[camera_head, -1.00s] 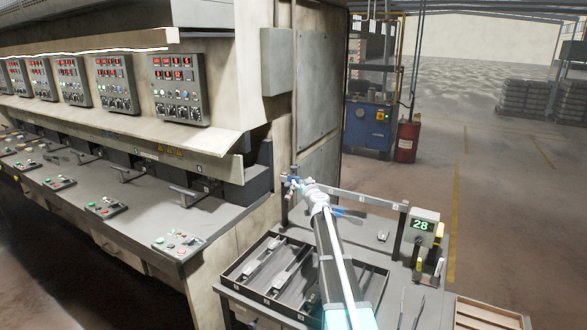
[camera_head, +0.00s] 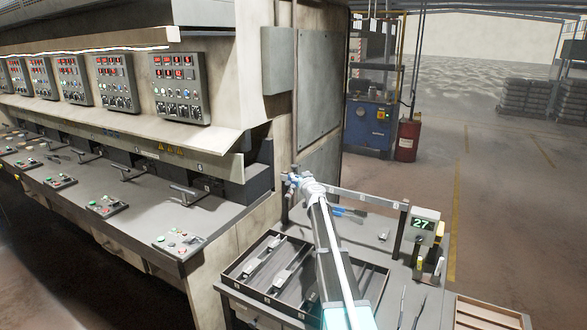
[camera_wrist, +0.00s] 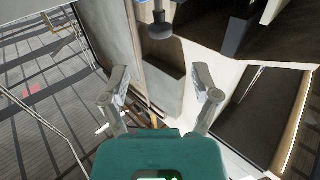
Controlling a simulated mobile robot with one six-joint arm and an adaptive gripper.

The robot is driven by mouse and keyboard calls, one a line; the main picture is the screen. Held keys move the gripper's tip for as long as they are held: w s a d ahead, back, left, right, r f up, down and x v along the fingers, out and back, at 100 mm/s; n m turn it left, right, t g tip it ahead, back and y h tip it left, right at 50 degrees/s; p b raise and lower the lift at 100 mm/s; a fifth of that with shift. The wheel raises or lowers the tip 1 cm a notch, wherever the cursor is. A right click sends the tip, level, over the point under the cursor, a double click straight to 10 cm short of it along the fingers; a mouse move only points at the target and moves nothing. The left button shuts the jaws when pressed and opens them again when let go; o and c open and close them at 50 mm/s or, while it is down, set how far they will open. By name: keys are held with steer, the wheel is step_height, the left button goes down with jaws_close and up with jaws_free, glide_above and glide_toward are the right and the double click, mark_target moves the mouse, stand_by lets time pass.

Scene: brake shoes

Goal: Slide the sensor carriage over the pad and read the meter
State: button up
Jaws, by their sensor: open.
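The meter (camera_head: 422,224) stands on the right of the bench and its green digits read 27. A grey rail (camera_head: 365,198) runs left from beside the meter, above the bench, and passes behind my arm. My gripper (camera_wrist: 162,90) is open in the wrist view, with nothing between its two fingers. A dark round-ended part with a blue piece above it (camera_wrist: 160,26), possibly the sensor carriage, shows beyond and above the fingers, apart from them. In the head view my arm's end is at the rail's left end and hides much there. I cannot make out the pad.
A divided tray (camera_head: 375,279) with metal brake shoes lies on the bench's front left, partly under my arm. A blue-handled tool (camera_head: 349,211) lies behind my arm. The press machine (camera_head: 205,215) stands close on the left. A wooden tray (camera_head: 488,314) is at lower right.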

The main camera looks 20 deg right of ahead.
mark_target(295, 168)
steer(key=w, duration=0.6)
steer(key=w+d, duration=0.1)
steer(key=w, duration=0.2)
steer(key=shift+d, duration=0.1)
jaws_close()
